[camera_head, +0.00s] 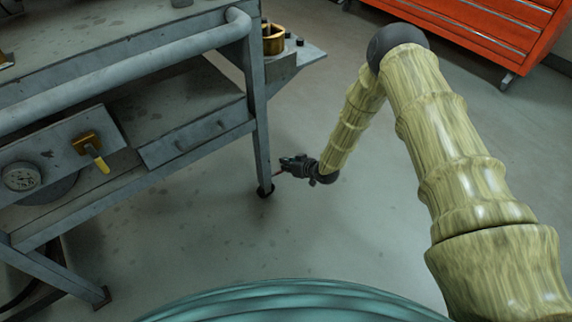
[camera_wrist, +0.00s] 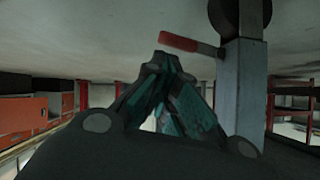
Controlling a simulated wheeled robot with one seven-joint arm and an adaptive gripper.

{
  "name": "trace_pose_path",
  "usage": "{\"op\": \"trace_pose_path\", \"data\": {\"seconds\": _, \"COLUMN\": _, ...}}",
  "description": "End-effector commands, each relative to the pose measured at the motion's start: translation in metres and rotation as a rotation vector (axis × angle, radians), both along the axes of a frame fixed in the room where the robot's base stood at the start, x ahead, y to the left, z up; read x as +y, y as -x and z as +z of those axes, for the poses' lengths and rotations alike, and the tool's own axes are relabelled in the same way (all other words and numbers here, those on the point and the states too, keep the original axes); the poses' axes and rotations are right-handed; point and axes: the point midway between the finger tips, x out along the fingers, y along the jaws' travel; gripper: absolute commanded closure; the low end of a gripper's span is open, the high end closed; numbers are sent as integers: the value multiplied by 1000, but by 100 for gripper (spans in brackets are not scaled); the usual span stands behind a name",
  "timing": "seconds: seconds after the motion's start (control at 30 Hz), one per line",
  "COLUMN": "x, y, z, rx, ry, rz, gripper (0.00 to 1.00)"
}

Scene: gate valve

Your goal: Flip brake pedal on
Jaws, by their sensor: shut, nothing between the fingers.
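The brake pedal (camera_wrist: 192,43) is a short red lever beside the caster wheel (camera_wrist: 236,14) on a grey cart leg (camera_wrist: 242,95). In the wrist view, where the floor is at the top, it sticks out leftward from the leg. In the head view only a thin red sliver of the pedal (camera_head: 277,173) shows by the leg. My gripper (camera_head: 283,163) is shut and empty close beside the leg. In the wrist view my fingertips (camera_wrist: 168,60) lie just below the pedal in the picture; I cannot tell if they touch it.
The grey cart (camera_head: 185,140) fills the left, with a gauge (camera_head: 20,177), a yellow-handled lever (camera_head: 96,155) and a brass ring (camera_head: 273,39). A red tool cabinet (camera_head: 490,25) stands at the back right. The floor (camera_head: 230,230) around my gripper is clear.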

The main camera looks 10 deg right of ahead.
Motion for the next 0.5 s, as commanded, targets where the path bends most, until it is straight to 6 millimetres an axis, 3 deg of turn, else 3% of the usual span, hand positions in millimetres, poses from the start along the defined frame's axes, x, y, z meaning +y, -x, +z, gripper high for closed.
{"op": "trace_pose_path", "data": {"seconds": 0.43, "x": -9, "y": 1, "z": 43, "rx": 0, "ry": -1, "rz": 1, "gripper": 100}}
{"op": "trace_pose_path", "data": {"seconds": 0.5, "x": -16, "y": 10, "z": 49, "rx": 2, "ry": 0, "rz": 1, "gripper": 100}}
